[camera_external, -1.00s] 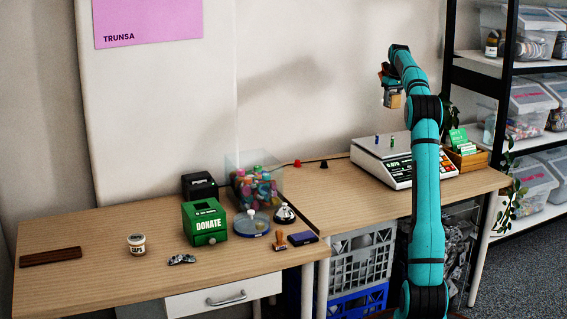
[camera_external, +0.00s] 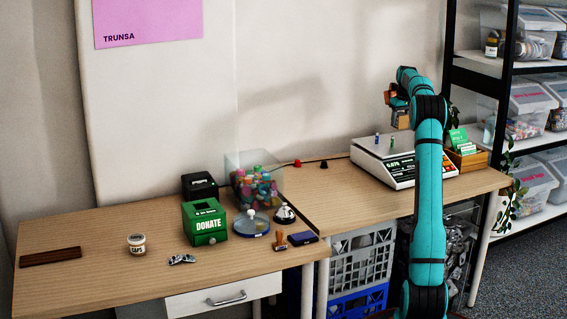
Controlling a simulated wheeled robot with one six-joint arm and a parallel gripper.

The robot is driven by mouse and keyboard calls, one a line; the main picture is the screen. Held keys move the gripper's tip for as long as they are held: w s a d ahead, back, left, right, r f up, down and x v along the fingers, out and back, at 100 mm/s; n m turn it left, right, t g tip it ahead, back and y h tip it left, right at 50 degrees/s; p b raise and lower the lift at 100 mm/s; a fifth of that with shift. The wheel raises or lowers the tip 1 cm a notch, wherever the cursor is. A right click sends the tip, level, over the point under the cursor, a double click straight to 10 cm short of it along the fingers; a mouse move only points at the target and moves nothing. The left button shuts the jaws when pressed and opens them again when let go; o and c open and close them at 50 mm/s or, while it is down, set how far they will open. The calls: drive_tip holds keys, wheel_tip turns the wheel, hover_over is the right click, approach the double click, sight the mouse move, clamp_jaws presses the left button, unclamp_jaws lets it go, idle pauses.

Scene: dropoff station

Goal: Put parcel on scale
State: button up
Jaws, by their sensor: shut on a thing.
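The scale (camera_external: 368,153) stands on the right part of the desk, with a flat light top plate and a display on its front. Two small items (camera_external: 377,139) stand on the plate. A small brown parcel (camera_external: 401,118) is in my gripper (camera_external: 397,101), which is shut on it. The parcel hangs above the right side of the scale's plate; whether it touches the plate is hard to tell. My arm hides part of the scale's right side and part of the gripper.
A wooden card box (camera_external: 467,157) with green cards stands right of the scale. On the left are a green donation box (camera_external: 205,222), a clear bin of colourful items (camera_external: 254,187), a bell (camera_external: 285,214) and a small tub (camera_external: 136,243). A shelf rack (camera_external: 508,75) stands at the right.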

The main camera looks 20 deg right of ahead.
sight(402, 114)
drive_tip(key=shift+f, duration=2.95)
drive_tip(key=shift+f, duration=0.1)
drive_tip(key=o, duration=1.2)
drive_tip(key=shift+c, duration=0.2)
drive_tip(key=r, duration=0.4)
drive_tip(key=s+r, duration=0.1)
drive_tip(key=r, duration=0.7)
drive_tip(key=shift+s, duration=0.4)
drive_tip(key=shift+r, duration=0.1)
